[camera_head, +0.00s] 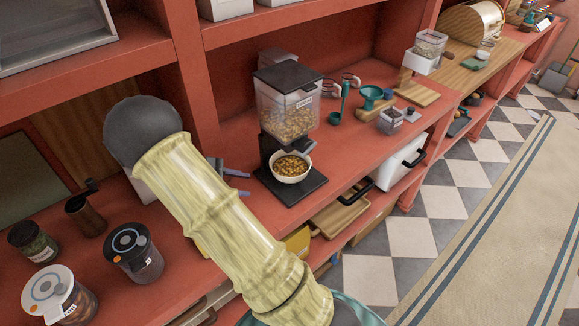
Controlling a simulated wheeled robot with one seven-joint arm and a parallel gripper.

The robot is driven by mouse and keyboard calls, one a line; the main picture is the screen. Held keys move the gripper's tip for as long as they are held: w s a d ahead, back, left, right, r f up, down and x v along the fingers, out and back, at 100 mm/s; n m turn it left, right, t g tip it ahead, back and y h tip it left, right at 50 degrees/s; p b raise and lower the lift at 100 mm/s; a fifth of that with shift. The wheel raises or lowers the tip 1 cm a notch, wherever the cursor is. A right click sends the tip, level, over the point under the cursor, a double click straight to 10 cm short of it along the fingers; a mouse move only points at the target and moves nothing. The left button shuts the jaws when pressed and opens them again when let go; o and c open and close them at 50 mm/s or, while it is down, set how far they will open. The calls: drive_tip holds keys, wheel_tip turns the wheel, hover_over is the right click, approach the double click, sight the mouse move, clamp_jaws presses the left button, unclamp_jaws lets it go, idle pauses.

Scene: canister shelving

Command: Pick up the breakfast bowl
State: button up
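The breakfast bowl (291,166) is white and full of brown and orange cereal. It stands upright on the black base of a cereal dispenser (288,103), under its spout. My gripper (238,182) shows only as two grey-blue fingertips that stick out from behind my arm, to the left of the bowl and pointing towards it. The fingertips look apart, with nothing seen between them, and they do not touch the bowl. The rest of the gripper is hidden behind my yellowish arm.
The red shelf (340,150) holds a teal scoop (340,106), a teal funnel (371,97) and a small clear canister (390,121) right of the dispenser. Dark-lidded (133,252) and white-lidded (60,294) jars stand at left. An upper shelf overhangs the back.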

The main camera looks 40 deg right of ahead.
drive_tip(key=w+h, duration=0.2)
drive_tip(key=p, duration=0.4)
approach(289, 177)
drive_tip(key=shift+n, duration=0.3)
drive_tip(key=x, duration=0.5)
drive_tip(key=shift+d, duration=0.1)
drive_tip(key=shift+d+f, duration=0.2)
drive_tip(key=shift+d, duration=0.15)
drive_tip(key=p+x, duration=0.2)
drive_tip(key=x, duration=0.2)
drive_tip(key=shift+s+d, duration=0.2)
drive_tip(key=shift+d, duration=0.15)
drive_tip(key=shift+d+f, duration=0.2)
drive_tip(key=shift+f, duration=0.05)
